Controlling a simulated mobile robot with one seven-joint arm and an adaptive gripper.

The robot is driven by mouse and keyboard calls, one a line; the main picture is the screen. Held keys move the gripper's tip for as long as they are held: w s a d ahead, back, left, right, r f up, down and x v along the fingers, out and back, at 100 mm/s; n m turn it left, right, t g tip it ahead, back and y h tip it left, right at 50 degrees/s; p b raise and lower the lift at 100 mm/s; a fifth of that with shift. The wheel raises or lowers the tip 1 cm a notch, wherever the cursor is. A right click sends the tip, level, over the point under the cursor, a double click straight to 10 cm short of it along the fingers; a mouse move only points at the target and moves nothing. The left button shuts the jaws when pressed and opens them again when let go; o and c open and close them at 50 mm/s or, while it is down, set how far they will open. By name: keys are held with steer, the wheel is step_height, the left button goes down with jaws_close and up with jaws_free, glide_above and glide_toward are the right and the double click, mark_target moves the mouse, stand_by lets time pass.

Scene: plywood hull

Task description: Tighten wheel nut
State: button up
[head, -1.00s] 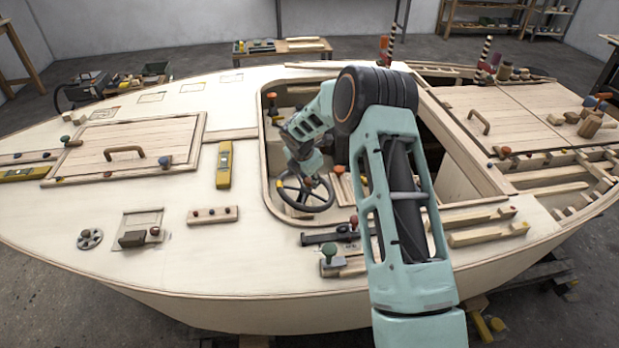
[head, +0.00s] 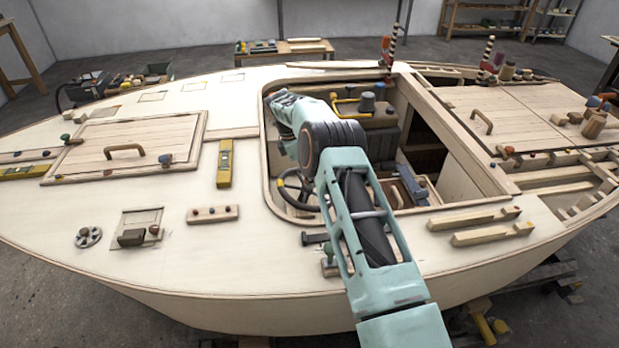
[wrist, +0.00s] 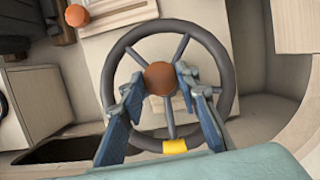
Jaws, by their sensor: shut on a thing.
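In the wrist view, the dark steering wheel (wrist: 110,65) with several spokes fills the middle. A yellow mark is at the bottom of its rim. The wheel nut (wrist: 160,77) is a round orange-brown knob at the hub. My gripper (wrist: 160,83) has one blue finger on each side of the nut and is shut on it. In the head view, part of the wheel (head: 283,186) shows at the left side of the cockpit opening. My arm hides the nut and the gripper there.
The wheel sits inside the cockpit, close to the wooden coaming. An orange knob (wrist: 76,15) stands at the upper left in the wrist view. A yellow level (head: 225,164) lies on the deck left of the opening. The cockpit's right part holds small blocks and tools.

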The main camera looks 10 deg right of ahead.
steer(key=shift+m, duration=0.3)
stand_by(0.5)
steer(key=o, duration=1.2)
steer(key=shift+c, duration=0.2)
steer(key=v, duration=1.2)
steer(key=shift+w, duration=0.15)
